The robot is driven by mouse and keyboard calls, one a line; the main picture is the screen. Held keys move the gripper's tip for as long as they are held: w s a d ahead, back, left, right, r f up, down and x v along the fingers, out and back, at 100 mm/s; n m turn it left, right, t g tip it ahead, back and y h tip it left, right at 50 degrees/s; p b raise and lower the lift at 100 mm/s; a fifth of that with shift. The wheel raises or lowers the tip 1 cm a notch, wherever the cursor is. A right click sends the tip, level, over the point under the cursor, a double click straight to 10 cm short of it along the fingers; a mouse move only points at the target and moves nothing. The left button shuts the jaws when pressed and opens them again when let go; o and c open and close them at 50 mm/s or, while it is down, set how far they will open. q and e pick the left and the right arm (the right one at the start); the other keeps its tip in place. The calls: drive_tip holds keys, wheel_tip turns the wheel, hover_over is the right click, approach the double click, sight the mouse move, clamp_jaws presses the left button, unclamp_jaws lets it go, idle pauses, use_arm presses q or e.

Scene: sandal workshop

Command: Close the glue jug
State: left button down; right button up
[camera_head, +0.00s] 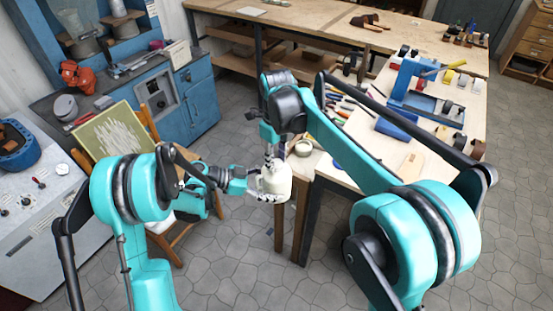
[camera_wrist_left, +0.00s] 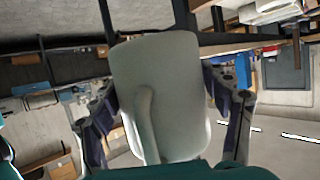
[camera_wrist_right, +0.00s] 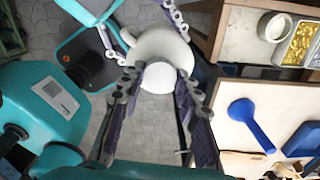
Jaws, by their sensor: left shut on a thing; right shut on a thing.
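The cream-white glue jug (camera_head: 275,184) is held in the air in front of the workbench corner. My left gripper (camera_head: 256,184) is shut on it from the left. In the left wrist view the jug body (camera_wrist_left: 185,90) fills the middle between the fingers, with its handle towards me. My right gripper (camera_head: 270,161) comes down from above at the jug's top. In the right wrist view its fingers are shut around a round, pale lid (camera_wrist_right: 158,78), with the jug (camera_wrist_right: 160,44) behind it. I cannot tell whether the lid is fully seated.
The wooden workbench (camera_head: 372,150) with tools stands right of the jug; its near corner is close. A wooden chair (camera_head: 160,232) with a green board (camera_head: 112,132) stands left.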

drive_tip(key=m, duration=0.4)
drive_tip(key=o, duration=0.7)
drive_tip(key=shift+c, duration=0.2)
drive_tip(key=shift+r, duration=2.3)
drive_tip(key=shift+c, duration=0.3)
